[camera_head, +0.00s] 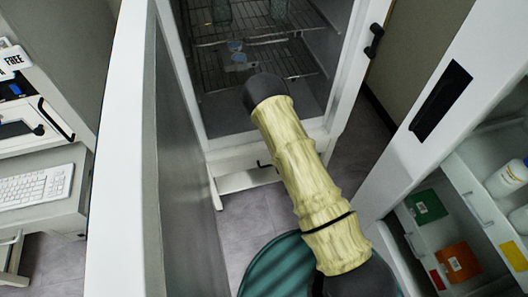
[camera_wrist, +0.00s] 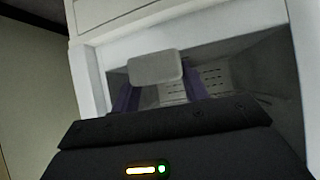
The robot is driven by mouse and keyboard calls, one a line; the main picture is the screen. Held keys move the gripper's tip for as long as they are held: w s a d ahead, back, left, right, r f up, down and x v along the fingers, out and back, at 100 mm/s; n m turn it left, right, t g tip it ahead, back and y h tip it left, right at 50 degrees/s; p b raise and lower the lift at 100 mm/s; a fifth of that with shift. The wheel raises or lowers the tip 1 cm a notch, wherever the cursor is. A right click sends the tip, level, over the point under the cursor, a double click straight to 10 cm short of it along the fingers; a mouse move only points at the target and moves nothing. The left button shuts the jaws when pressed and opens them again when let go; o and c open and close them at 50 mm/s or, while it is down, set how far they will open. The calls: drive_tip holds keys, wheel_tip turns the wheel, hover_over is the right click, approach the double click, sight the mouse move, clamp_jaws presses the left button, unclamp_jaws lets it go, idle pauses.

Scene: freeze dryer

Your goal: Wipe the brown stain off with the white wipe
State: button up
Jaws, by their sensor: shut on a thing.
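A pale grey-white rounded pad, which looks like the white wipe (camera_wrist: 156,67), shows in the wrist view at the fingertips of my gripper (camera_wrist: 159,90). The two purple fingers are shut on it, one at each side. In the wrist view the gripper faces the open, grey chamber (camera_wrist: 245,65) of the freeze dryer. In the head view my arm reaches into the open cabinet (camera_head: 207,80), and its end is largely hidden by the arm. I cannot make out the brown stain in either view. Whether the wipe touches a surface cannot be told.
Wire shelves (camera_head: 270,45) cross the cabinet. An open white door (camera_head: 120,150) stands to the left, and another with storage bins (camera_head: 445,100) to the right. A keyboard (camera_head: 35,188) lies on a desk at far left. Grey floor shows below the cabinet.

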drive_tip(key=w+a+r+n+y+b, duration=0.1)
drive_tip(key=w+a+b, duration=0.2)
drive_tip(key=a+b, duration=0.3)
drive_tip(key=a, duration=0.3)
drive_tip(key=shift+w+r+n+b, duration=0.3)
drive_tip(key=shift+r+n, duration=0.05)
drive_tip(key=shift+n, duration=0.05)
drive_tip(key=shift+w, duration=0.1)
drive_tip(key=shift+w+a+f+b, duration=0.5)
drive_tip(key=shift+w+a+f, duration=0.2)
drive_tip(key=shift+w, duration=1.95)
drive_tip(key=shift+w+a+f+b, duration=0.5)
drive_tip(key=shift+w+a, duration=0.3)
drive_tip(key=shift+w, duration=1.8)
drive_tip(key=shift+w+a+f+b, duration=0.45)
drive_tip(key=shift+w+a+f, duration=0.3)
drive_tip(key=shift+w, duration=1.9)
drive_tip(key=shift+w+a+f+b, duration=0.25)
drive_tip(key=shift+w+a+b, duration=0.25)
drive_tip(key=shift+w, duration=0.85)
drive_tip(key=shift+w+a+f+b, duration=0.3)
drive_tip(key=shift+w+b, duration=0.45)
drive_tip(key=shift+w, duration=0.65)
drive_tip(key=shift+w+a+f+b, duration=0.25)
drive_tip(key=shift+w+a+b, duration=0.25)
drive_tip(key=shift+w, duration=1.3)
drive_tip(key=shift+f+b, duration=0.75)
drive_tip(key=shift+b, duration=0.2)
